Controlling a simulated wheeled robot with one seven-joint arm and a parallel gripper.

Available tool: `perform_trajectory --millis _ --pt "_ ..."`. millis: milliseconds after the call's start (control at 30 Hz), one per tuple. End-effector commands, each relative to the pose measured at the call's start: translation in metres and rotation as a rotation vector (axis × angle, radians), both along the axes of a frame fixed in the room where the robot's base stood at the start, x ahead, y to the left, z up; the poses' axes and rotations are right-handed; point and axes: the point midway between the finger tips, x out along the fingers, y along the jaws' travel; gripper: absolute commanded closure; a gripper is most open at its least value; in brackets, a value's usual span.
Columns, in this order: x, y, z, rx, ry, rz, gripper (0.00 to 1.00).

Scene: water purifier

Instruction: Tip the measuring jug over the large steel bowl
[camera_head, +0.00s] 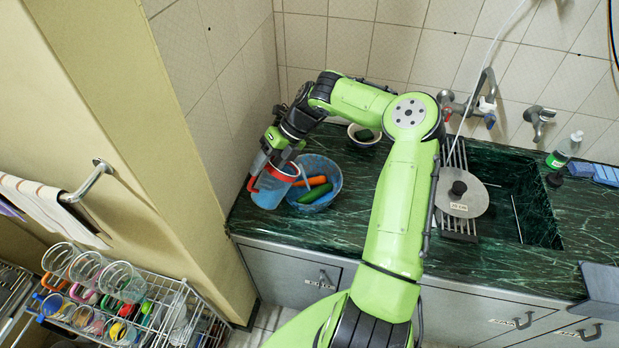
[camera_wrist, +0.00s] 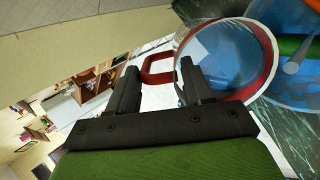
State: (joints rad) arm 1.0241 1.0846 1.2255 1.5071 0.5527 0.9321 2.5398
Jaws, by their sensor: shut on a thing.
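The measuring jug (camera_head: 268,191) is see-through blue with a red rim and handle. My gripper (camera_head: 263,161) is shut on its red handle; the wrist view shows the handle (camera_wrist: 152,68) between my fingers and the open mouth of the jug (camera_wrist: 215,62). The jug is just left of a large bowl (camera_head: 333,169), which looks blue rather than plain steel, and overlaps its left edge in the picture. The bowl holds orange and green vegetables (camera_head: 312,182). It also shows at the right of the wrist view (camera_wrist: 282,84). I cannot tell whether the jug holds liquid or touches the counter.
A dark green marble counter (camera_head: 370,225) runs along the tiled wall. A small bowl (camera_head: 356,139) stands behind the large bowl, partly behind my arm. A round steel lid (camera_head: 461,199) lies near the sink (camera_head: 525,205). A beige wall edge stands close left of the jug.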

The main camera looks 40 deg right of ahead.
Motion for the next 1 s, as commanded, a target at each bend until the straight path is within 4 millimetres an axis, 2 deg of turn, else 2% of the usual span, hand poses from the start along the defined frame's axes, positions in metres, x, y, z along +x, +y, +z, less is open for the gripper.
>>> perform_trajectory --millis 1000 --pt "0.001 -0.012 -0.001 0.126 0.002 0.0 1.0"
